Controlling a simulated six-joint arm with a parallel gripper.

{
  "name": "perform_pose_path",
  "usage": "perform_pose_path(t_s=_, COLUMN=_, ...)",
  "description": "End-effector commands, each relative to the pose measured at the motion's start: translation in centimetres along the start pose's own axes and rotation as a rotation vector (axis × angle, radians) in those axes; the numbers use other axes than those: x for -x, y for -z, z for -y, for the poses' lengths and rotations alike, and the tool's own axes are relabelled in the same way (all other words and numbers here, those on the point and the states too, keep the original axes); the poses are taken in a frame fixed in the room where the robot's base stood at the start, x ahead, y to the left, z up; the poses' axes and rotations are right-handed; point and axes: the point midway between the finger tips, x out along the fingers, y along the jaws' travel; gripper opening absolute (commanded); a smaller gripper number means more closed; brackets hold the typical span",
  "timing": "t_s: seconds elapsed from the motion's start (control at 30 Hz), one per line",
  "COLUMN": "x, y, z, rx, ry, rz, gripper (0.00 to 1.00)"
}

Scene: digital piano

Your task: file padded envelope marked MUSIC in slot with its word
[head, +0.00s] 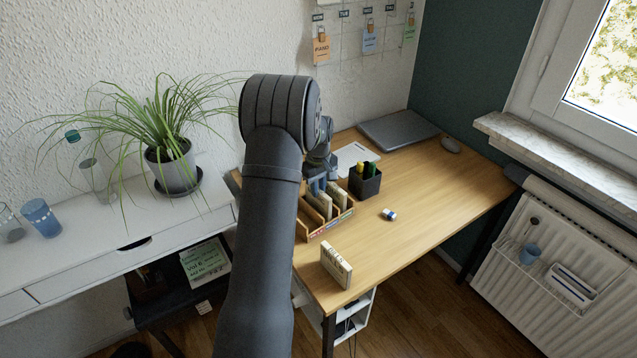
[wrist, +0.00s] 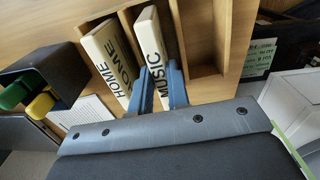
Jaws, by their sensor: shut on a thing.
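The cream padded envelope marked MUSIC (wrist: 155,47) stands on edge in the wrist view, between my two blue fingers. My gripper (wrist: 159,82) is shut on it near its lower end in that view; the gripper also shows in the head view (head: 320,185), partly hidden by my arm. The envelope is at a compartment of the wooden sorter (head: 327,229), beside a divider; I cannot tell whether it rests on the bottom. A second envelope, marked HOME (wrist: 109,62), stands in the compartment to its left. The slot labels on the sorter's front are too small to read.
Another cream envelope (head: 336,265) stands alone on the desk (head: 420,215) near the front edge. A black pen holder (head: 365,183) is close beside the sorter. A small blue-and-white item (head: 389,214) lies to the right.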

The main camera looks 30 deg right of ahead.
Motion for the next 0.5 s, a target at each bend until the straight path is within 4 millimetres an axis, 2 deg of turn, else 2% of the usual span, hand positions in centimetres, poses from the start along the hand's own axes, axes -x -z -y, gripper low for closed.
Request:
perform_pose_path(t_s=0.37, x=-0.25, y=0.01, z=-0.02, rx=0.0, ry=-0.001, rz=-0.001, gripper=0.0)
perform_pose_path(t_s=0.4, x=-0.25, y=0.02, z=-0.02, rx=0.0, ry=-0.001, rz=-0.001, gripper=0.23)
perform_pose_path(t_s=0.5, x=-0.25, y=0.01, z=-0.02, rx=0.0, ry=-0.001, rz=-0.001, gripper=0.41)
